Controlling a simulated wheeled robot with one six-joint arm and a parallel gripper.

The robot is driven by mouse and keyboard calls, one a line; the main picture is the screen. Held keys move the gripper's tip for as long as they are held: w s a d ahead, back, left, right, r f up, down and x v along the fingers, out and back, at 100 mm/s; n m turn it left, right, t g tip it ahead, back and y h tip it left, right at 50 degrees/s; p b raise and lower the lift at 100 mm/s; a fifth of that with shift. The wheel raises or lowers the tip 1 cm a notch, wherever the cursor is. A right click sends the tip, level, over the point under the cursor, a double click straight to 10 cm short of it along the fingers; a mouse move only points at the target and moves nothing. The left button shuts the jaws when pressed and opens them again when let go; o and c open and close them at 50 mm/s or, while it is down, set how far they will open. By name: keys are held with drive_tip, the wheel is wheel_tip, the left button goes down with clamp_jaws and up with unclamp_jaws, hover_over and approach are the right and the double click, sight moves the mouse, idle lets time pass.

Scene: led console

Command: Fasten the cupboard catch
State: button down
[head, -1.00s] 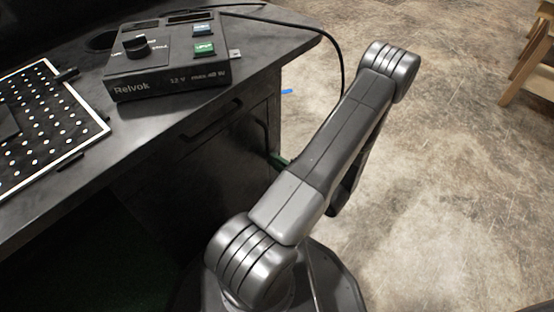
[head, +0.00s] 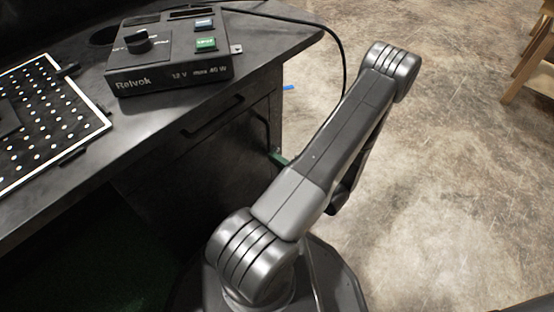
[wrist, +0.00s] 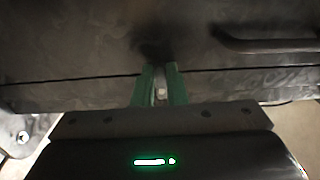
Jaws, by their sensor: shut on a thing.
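The cupboard (head: 205,160) is the dark cabinet under the desk, with a bar handle on its front. In the wrist view, its dark front (wrist: 70,40) fills the upper part, crossed by a narrow seam. My gripper (wrist: 159,68) has green fingers set against the front at this seam. They are close together with a small pale metal piece, apparently the catch (wrist: 161,93), between them. The fingers hide most of it, so I cannot tell its position. In the head view only a bit of green shows at the cupboard's right edge, and my arm hides the rest.
A console (head: 170,72) with a knob and buttons sits on the desk, its cable hanging over the right edge. A perforated panel (head: 45,125) lies at left. The cupboard handle (wrist: 265,45) stands out near my gripper. Open floor (head: 450,160) lies to the right.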

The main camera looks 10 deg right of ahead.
drive_tip(key=c, duration=1.5)
unclamp_jaws()
drive_tip(key=shift+o, duration=0.2)
drive_tip(key=shift+s+d, duration=0.1)
drive_tip(key=p+v, duration=0.3)
drive_tip(key=v, duration=1)
drive_tip(key=shift+s+d+p, duration=0.15)
drive_tip(key=shift+s+p, duration=0.1)
drive_tip(key=shift+p, duration=0.05)
drive_tip(key=shift+w, duration=0.1)
drive_tip(key=b+x, duration=0.3)
drive_tip(key=x, duration=1)
drive_tip(key=shift+w+a+b, duration=0.25)
drive_tip(key=shift+b, duration=0.05)
